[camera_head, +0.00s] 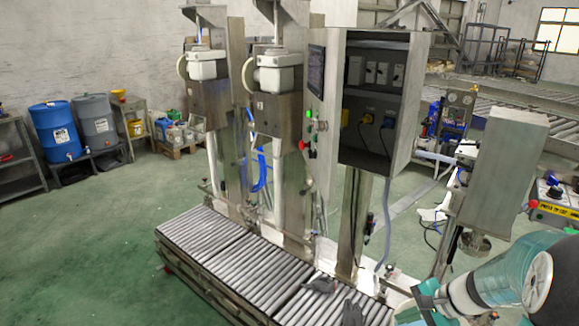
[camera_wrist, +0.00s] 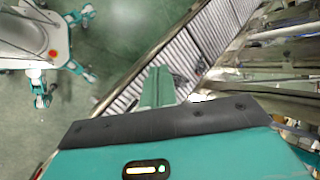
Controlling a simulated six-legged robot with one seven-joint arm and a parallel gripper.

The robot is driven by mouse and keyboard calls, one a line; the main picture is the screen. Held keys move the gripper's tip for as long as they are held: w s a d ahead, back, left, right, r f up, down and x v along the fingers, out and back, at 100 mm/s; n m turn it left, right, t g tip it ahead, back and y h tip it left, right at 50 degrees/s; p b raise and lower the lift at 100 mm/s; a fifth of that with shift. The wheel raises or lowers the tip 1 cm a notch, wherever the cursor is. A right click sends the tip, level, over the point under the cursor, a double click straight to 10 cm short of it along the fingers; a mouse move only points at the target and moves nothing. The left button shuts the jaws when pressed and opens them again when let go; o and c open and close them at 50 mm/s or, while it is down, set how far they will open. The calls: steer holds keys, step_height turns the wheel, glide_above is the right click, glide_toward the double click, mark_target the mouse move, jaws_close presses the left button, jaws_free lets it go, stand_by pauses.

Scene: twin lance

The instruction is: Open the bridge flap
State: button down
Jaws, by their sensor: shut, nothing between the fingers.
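I cannot pick out the bridge flap for certain in either view. The roller conveyor (camera_head: 235,262) runs from the left toward the bottom middle in the head view, in separate roller sections. Its rollers also show in the wrist view (camera_wrist: 205,38). My gripper (camera_wrist: 158,85) shows in the wrist view as a green wedge, shut and empty, with the rollers behind it. Whether it touches anything there I cannot tell. In the head view my arm comes in at the bottom right, beside the conveyor's near end; the fingertips are not clear there.
Dark gloves (camera_head: 322,284) lie on the near rollers. The steel filling machine and its open control cabinet (camera_head: 372,100) stand along the conveyor's far side. A steel box on a post (camera_head: 503,165) stands close to my arm. Green floor (camera_head: 100,245) is clear at the left.

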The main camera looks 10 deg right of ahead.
steer(key=s+a+r+n+h, duration=0.3)
steer(key=s+a+r+n, duration=0.3)
steer(key=a+r, duration=0.2)
steer(key=s+a+r+n+t+h, duration=0.1)
steer(key=s+a+r+n+h, duration=0.1)
steer(key=s+a+r+n, duration=0.4)
steer(key=shift+a+r+n+h, duration=0.4)
steer(key=shift+a+r+n, duration=0.3)
steer(key=shift+a+r, duration=0.35)
steer(key=c, duration=1.9)
jaws_free()
steer(key=shift+s+a, duration=0.1)
steer(key=shift+s, duration=0.1)
steer(key=shift+c, duration=0.2)
steer(key=o, duration=0.3)
steer(key=shift+o, duration=0.6)
steer(key=shift+w, duration=0.15)
